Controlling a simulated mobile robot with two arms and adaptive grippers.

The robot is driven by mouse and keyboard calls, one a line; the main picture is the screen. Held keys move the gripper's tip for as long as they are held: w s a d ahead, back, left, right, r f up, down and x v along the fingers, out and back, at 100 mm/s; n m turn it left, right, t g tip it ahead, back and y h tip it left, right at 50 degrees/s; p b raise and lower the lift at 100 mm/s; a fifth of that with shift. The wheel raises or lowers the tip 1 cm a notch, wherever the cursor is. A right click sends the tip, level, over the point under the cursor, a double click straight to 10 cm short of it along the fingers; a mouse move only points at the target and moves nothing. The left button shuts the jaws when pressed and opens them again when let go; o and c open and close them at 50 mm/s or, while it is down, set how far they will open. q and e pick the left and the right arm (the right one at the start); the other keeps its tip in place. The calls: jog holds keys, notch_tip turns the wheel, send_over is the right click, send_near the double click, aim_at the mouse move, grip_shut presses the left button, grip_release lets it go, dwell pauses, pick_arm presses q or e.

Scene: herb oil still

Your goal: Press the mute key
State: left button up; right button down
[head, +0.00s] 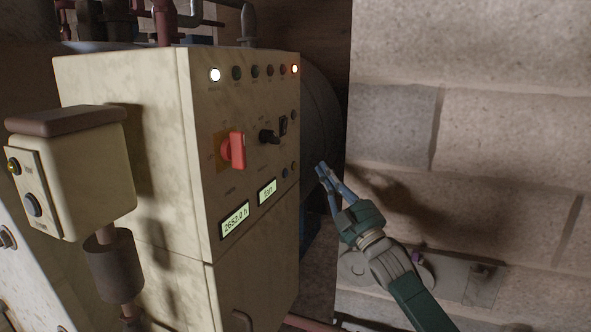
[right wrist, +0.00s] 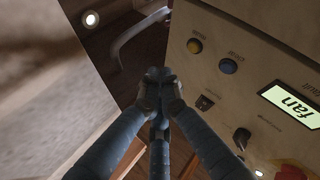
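The cream control cabinet (head: 240,130) fills the middle of the head view. Low on its front, right of the lit "fan" display (head: 267,191), are a blue button (head: 285,173) and a yellow button (head: 294,166). The right wrist view shows the yellow button (right wrist: 194,46) and blue button (right wrist: 228,66); their small labels are too blurred to tell which is the mute key. My right gripper (head: 322,169) is right of the panel, apart from it. Its fingertips meet in the wrist view (right wrist: 159,75), with nothing seen between them. My left gripper is out of view.
The panel also carries a red rotary handle (head: 237,150), a black knob (head: 269,136), a row of lamps and an hours display (head: 235,219). A cream button box (head: 85,165) stands at left. A block wall (head: 480,130) is close on the right.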

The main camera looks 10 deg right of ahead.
jog(key=shift+w+a+b, duration=0.2)
jog(key=shift+w+a, duration=0.35)
jog(key=shift+a, duration=0.3)
jog(key=shift+w+a+b, duration=0.2)
jog(key=shift+w+a, duration=0.35)
jog(key=shift+a, duration=0.25)
jog(key=shift+w+a, duration=0.2)
jog(key=shift+a, duration=0.15)
jog(key=shift+w+a+b, duration=0.2)
jog(key=shift+a+b, duration=0.1)
dwell(0.9)
jog(key=shift+d, duration=0.1)
jog(key=shift+s+d, duration=0.45)
jog(key=shift+d, duration=0.1)
jog(key=shift+p, duration=0.3)
jog(key=shift+s+d+p, duration=0.3)
jog(key=shift+s+d, duration=0.4)
jog(key=shift+d, duration=0.35)
jog(key=shift+s+d+p, duration=0.3)
jog(key=shift+s+d, duration=0.4)
jog(key=shift+d, duration=0.35)
